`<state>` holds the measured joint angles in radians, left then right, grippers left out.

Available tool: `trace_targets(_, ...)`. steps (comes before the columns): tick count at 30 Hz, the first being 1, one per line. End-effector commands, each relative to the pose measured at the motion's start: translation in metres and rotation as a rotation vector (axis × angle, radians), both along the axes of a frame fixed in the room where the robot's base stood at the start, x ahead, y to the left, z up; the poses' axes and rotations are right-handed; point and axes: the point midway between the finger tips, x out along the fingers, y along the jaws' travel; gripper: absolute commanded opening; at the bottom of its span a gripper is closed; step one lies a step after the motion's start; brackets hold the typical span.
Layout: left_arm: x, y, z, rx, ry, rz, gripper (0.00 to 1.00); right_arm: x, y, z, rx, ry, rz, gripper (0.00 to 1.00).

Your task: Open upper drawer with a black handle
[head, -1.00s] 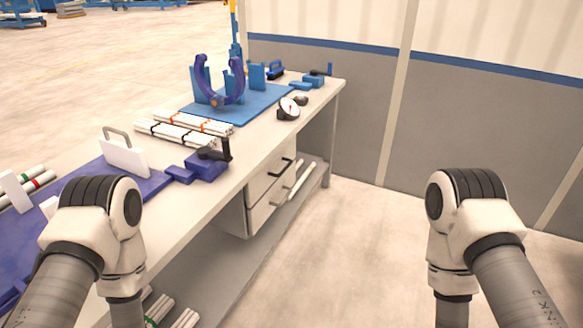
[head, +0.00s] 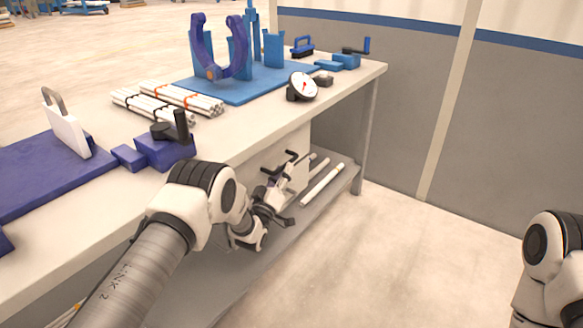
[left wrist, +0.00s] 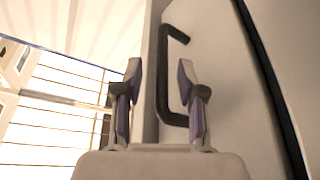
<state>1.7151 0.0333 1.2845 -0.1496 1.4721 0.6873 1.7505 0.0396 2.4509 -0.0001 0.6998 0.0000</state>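The black handle (left wrist: 164,85) shows in the left wrist view on a pale drawer front (left wrist: 215,85). My left gripper (left wrist: 162,98) is open, one finger on each side of the handle in that view. I cannot tell whether the fingers touch it. In the head view, my left gripper (head: 272,195) is in front of the drawer unit under the workbench, and my arm and gripper hide much of the drawers. My right gripper is out of view; only part of my right arm shows at the right edge.
The workbench (head: 235,148) carries a blue fixture (head: 245,88), bundled white pipes (head: 170,100), a dial gauge (head: 303,87) and a blue clamp (head: 165,148). Loose pipes (head: 322,184) lie on the lower shelf. The floor right of the bench is clear.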

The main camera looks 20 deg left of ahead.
Motion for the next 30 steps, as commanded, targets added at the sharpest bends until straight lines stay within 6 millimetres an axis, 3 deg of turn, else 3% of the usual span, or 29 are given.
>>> trace_targets(6,0.028,-0.004,0.008,0.000,0.000,0.000,0.39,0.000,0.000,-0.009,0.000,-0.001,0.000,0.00)
trace_targets(13,0.030,-0.004,0.009,0.000,0.004,0.001,0.39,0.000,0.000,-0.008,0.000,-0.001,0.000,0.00)
trace_targets(14,0.030,-0.004,0.009,0.000,0.004,0.001,0.36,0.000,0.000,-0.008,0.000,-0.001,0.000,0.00)
trace_targets(17,0.030,-0.004,0.009,0.000,0.004,0.001,0.00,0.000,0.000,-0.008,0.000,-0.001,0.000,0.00)
trace_targets(30,0.029,-0.007,0.009,0.000,0.004,0.000,0.00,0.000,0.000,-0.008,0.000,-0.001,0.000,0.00)
